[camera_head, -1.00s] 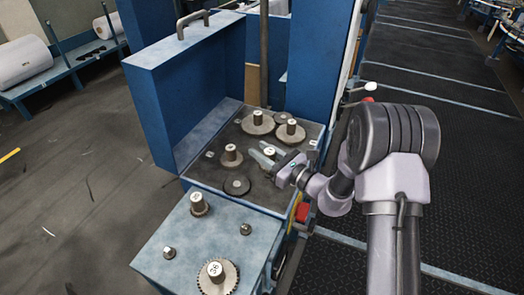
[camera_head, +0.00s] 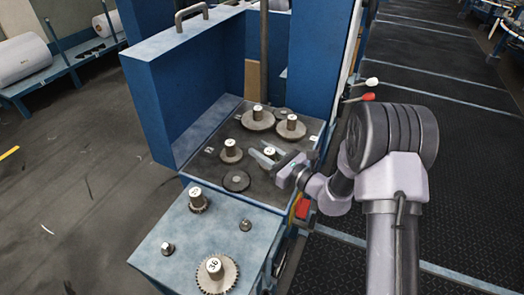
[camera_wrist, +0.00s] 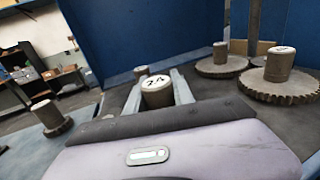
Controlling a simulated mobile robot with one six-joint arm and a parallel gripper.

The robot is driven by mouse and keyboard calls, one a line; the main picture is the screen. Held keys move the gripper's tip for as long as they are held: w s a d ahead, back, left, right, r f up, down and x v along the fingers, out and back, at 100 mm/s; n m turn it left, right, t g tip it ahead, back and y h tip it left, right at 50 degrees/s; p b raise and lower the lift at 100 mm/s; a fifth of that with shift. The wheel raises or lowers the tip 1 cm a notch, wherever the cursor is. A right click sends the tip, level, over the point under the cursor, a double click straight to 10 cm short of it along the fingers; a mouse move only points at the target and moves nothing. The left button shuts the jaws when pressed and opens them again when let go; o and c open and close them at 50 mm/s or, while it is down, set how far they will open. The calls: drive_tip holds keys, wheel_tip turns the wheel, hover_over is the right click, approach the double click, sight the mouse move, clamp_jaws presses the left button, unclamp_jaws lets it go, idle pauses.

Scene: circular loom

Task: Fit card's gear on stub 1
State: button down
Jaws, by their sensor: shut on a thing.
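My gripper (camera_head: 264,155) is over the right part of the machine's dark gear bed (camera_head: 205,170), its two fingers pointing left. It is shut on the grey knob of a gear (camera_head: 269,153), whose top carries a number; the knob also shows between the fingers in the wrist view (camera_wrist: 157,90). I cannot read that number surely. The held gear's lower part is hidden, so I cannot tell whether it sits on a stub. A card and the number of stub 1 cannot be made out.
Knobbed gears stand behind (camera_head: 257,119), at back right (camera_head: 290,127) and left (camera_head: 230,152) on the bed. A flat dark disc (camera_head: 236,181) lies in front. A gear marked 36 (camera_head: 215,270) and a smaller gear (camera_head: 197,201) are on the blue table (camera_head: 180,250). A blue wall (camera_head: 165,100) borders the bed.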

drive_tip(key=shift+f, duration=0.15)
drive_tip(key=shift+f+b, duration=0.55)
drive_tip(key=shift+b, duration=0.05)
drive_tip(key=c, duration=1)
unclamp_jaws()
drive_tip(key=shift+d, duration=0.1)
drive_tip(key=p+v, duration=0.3)
drive_tip(key=v, duration=1.4)
drive_tip(key=shift+s, duration=0.2)
